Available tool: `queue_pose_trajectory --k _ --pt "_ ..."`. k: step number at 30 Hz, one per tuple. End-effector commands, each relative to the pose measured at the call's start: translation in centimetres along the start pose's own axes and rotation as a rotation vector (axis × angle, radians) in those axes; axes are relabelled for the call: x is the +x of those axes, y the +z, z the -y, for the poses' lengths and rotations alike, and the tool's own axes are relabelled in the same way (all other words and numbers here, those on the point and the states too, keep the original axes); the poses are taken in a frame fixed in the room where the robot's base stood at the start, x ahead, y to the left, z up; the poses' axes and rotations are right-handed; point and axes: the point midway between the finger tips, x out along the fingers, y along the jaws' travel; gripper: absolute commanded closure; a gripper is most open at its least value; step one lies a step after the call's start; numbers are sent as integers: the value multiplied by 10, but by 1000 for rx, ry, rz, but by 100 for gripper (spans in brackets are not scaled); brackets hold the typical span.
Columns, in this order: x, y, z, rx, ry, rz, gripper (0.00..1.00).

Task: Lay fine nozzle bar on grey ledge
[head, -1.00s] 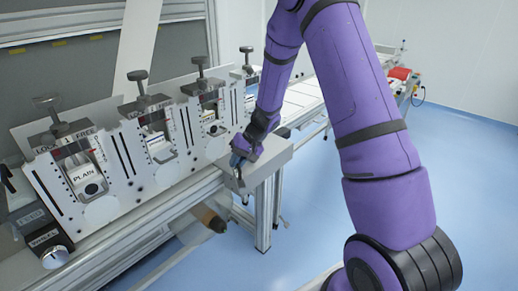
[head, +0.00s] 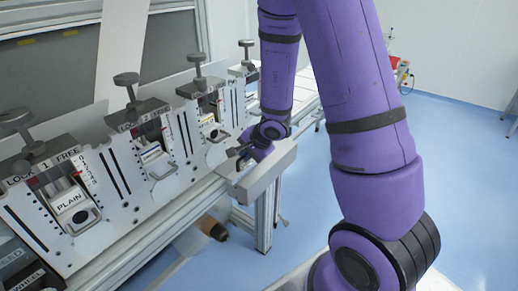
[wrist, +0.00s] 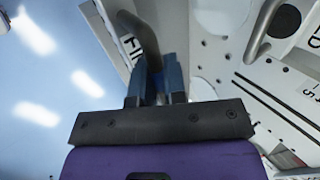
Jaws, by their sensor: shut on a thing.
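My gripper (wrist: 155,82) is shut on a grey curved handle (wrist: 140,36) in the wrist view. A white label starting with "FI" (wrist: 130,46) shows beside the handle, so I take this to be the fine nozzle bar. Most of the bar is hidden behind the handle and fingers. I cannot tell whether the bar touches the ledge.
Several slotted panels with screw knobs line the machine front; the nearest holds a unit marked PLAIN (head: 72,203). A rail runs below them. The blue floor (head: 465,190) is open at the right.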

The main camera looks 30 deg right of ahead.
Motion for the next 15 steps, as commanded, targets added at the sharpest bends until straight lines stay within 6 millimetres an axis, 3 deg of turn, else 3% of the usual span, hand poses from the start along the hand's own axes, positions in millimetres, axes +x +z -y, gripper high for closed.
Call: queue_pose_trajectory --k 15 --pt "27 -102 22 1 -2 -2 100"
